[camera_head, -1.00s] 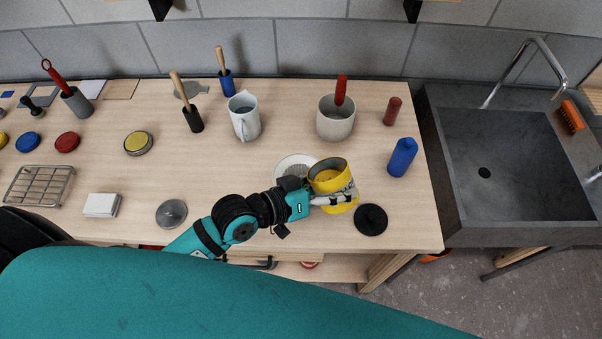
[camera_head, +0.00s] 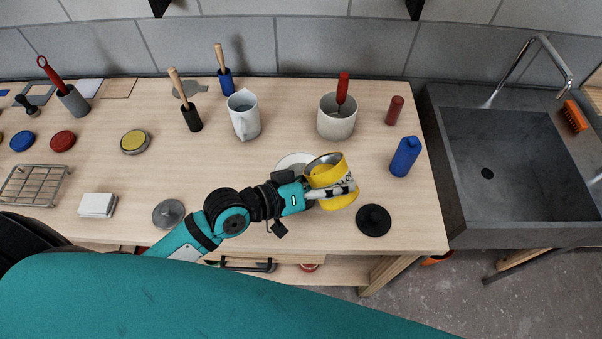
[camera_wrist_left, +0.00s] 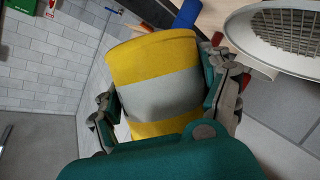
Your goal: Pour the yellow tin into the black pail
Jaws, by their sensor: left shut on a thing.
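The yellow tin (camera_head: 341,199), with a pale grey band, is clasped by my left gripper (camera_head: 331,192) above the front right of the bench. It leans to the left in the head view, its open mouth facing up and left. In the left wrist view the tin (camera_wrist_left: 163,98) fills the space between the two fingers (camera_wrist_left: 165,100), which press its sides. I cannot pick out a black pail in either view. My right gripper is out of view.
A white strainer dish (camera_head: 291,162) lies behind and left of the tin. A flat black lid-like disc (camera_head: 373,220) lies right of it. A blue bottle (camera_head: 405,157), a grey pot (camera_head: 337,122) and a white jug (camera_head: 243,117) stand further back. A dark sink (camera_head: 510,165) is at right.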

